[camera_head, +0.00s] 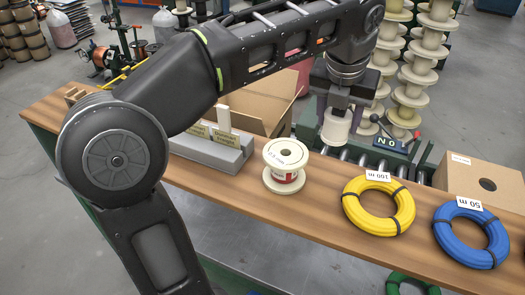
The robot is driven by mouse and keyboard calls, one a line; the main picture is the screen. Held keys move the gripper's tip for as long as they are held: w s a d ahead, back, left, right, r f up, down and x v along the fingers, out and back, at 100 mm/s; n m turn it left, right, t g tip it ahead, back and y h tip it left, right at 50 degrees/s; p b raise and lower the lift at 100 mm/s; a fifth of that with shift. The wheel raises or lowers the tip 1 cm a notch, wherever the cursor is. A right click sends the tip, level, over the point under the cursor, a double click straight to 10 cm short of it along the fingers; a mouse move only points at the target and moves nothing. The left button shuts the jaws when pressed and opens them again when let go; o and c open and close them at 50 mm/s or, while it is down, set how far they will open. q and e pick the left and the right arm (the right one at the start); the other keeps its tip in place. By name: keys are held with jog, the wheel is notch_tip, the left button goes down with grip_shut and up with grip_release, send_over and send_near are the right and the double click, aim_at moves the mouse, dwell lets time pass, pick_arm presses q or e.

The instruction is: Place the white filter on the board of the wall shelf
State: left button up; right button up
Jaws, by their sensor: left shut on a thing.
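My left arm comes in from the left and arches over the table. My left gripper (342,106) points down and is shut on the white filter (336,130), a small pale cylinder that shows below the fingers. Its upper part is hidden by the gripper. It hangs beyond the table's far edge in the picture, in front of a roller conveyor; I cannot tell its exact height. No wall shelf or board of one shows. My right gripper is out of view.
On the wooden table (250,210) stand a white spool (287,178), a yellow coil (352,211), a blue coil (443,238) and a grey card holder (205,152). Cardboard boxes (484,181) and stacked spools (425,65) stand behind.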

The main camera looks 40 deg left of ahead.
aim_at(329, 165)
pick_arm(q)
jog(key=shift+s+r, duration=0.1)
jog(key=shift+s, duration=0.15)
jog(key=shift+w, duration=0.1)
jog(key=shift+f+b, duration=0.3)
jog(key=shift+f, duration=0.05)
notch_tip(329, 165, down, 2)
jog(key=shift+f+b, duration=0.2)
jog(key=shift+b, duration=1.05)
notch_tip(329, 165, down, 2)
jog(key=shift+f, duration=0.4)
notch_tip(329, 165, down, 4)
jog(key=shift+r+p, duration=0.25)
jog(key=shift+p, duration=0.1)
jog(key=shift+f, duration=0.35)
